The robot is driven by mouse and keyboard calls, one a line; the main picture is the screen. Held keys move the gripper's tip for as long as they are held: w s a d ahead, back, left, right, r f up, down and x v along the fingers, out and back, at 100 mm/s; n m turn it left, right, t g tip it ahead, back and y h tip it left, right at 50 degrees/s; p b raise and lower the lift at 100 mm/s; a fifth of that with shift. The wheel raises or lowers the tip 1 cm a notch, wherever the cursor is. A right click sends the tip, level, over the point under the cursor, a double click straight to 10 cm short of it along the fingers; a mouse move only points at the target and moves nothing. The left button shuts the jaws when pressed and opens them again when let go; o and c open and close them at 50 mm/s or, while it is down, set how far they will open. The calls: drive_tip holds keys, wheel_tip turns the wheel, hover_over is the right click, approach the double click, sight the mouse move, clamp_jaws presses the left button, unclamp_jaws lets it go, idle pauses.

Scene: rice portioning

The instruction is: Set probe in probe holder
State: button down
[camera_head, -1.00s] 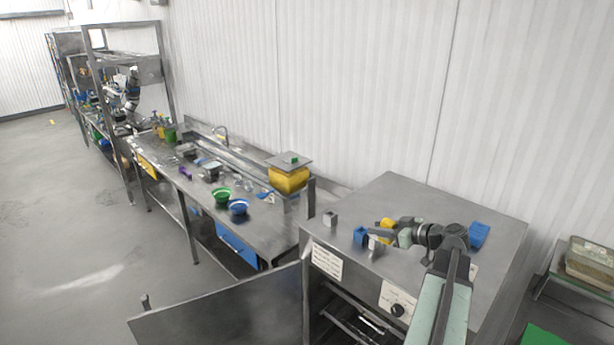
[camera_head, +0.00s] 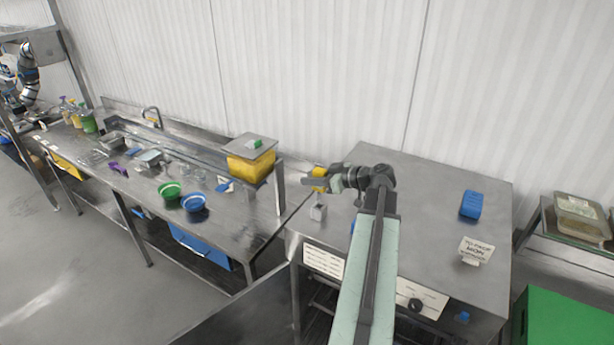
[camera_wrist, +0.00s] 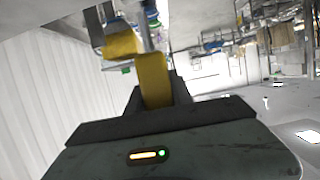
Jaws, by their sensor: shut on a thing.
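My gripper (camera_head: 312,183) is shut on a yellow thing (camera_head: 319,172), which I take to be the probe. It is held above the left edge of the steel cabinet top (camera_head: 425,180). In the wrist view the yellow probe (camera_wrist: 153,80) stands up between the dark fingers, and its far end runs toward the workbench. A small grey block (camera_head: 318,212) sits on the cabinet's left edge, just below my gripper in the picture. I cannot tell for sure which thing is the probe holder.
A yellow container (camera_head: 250,168) with a grey lid stands on the workbench's right end, near my gripper. Green (camera_head: 170,190) and blue (camera_head: 194,202) bowls stand farther left. A blue block (camera_head: 471,204) and a small sign (camera_head: 477,250) are on the cabinet's right side.

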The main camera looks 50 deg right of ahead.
wheel_tip(320, 180, down, 6)
drive_tip(key=b, duration=0.5)
drive_tip(key=shift+b, duration=0.35)
drive_tip(key=shift+f+b, duration=0.55)
drive_tip(key=shift+b, duration=0.05)
idle(1.3)
drive_tip(key=c, duration=1.1)
unclamp_jaws()
drive_tip(key=shift+o, duration=0.2)
drive_tip(key=o, duration=0.5)
drive_tip(key=shift+r, duration=0.1)
